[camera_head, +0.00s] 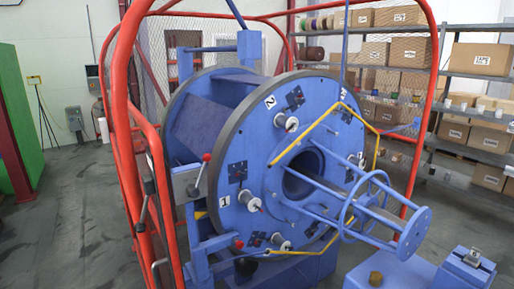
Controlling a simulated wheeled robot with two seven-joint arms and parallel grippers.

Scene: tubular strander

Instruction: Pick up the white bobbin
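Several small white bobbin-like cylinders (480,108) stand on a shelf of the rack at the right. I cannot tell from this distance whether they are bobbins. The blue strander drum (265,160) fills the middle of the view. Its front disc carries several pale round spool-like parts with dark centres, one near the top (286,122) and one at lower left (249,200). I cannot tell which of these is the white bobbin. Neither of my grippers shows in this view.
A red guard frame (125,120) with mesh surrounds the drum. A blue spoked shaft (370,205) juts out toward the lower right, above a blue base (390,272). The shelf rack (480,75) holds cardboard boxes (480,59). Grey floor (70,225) is open at left.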

